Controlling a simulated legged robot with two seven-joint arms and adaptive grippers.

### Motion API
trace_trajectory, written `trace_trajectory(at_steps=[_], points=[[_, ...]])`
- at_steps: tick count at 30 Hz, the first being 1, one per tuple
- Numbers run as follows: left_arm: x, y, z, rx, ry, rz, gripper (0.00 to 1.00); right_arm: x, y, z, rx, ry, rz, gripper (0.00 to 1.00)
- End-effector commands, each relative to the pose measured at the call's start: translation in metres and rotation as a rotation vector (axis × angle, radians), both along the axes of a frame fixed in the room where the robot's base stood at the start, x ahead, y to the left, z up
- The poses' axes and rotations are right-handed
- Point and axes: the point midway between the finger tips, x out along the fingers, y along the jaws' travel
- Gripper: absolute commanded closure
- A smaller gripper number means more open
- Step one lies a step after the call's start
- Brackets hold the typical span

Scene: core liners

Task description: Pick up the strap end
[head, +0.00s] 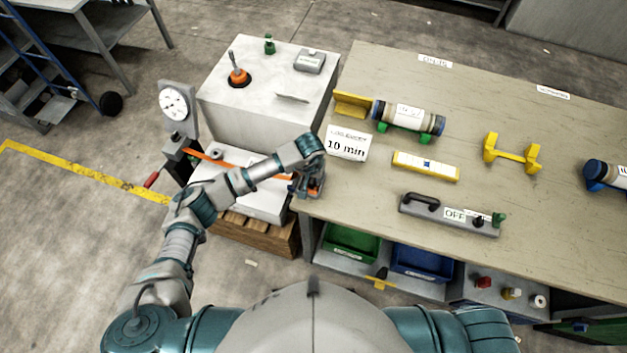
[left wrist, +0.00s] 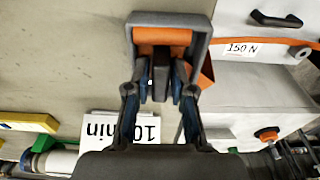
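My left gripper (head: 308,190) is at the left edge of the workbench, at the near end of an orange strap (head: 225,163). In the left wrist view, the strap end (left wrist: 162,35) is a grey frame with an orange bar across it and a dark tab (left wrist: 161,80) in the middle. The two fingers of my left gripper (left wrist: 161,88) stand on either side of this tab. I cannot tell whether they press on it or leave a small gap. My right gripper is not in view.
A white block (head: 268,95) and a dial gauge (head: 174,104) stand left of the workbench (head: 380,230).

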Motion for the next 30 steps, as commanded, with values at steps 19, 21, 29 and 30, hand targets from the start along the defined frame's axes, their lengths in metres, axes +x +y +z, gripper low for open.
trace_trajectory(at_steps=[19,21,29,30], points=[[0.001,-0.001,0.000,0.000,-0.002,0.000,1.00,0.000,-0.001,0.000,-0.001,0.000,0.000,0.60],[0.001,-0.002,0.002,-0.001,-0.002,-0.001,1.00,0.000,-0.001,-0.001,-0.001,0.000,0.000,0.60],[0.001,-0.002,0.028,-0.002,-0.007,-0.002,1.00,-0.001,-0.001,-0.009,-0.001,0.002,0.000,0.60],[0.002,-0.002,0.034,0.000,-0.006,-0.003,1.00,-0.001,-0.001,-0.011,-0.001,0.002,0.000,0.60]])
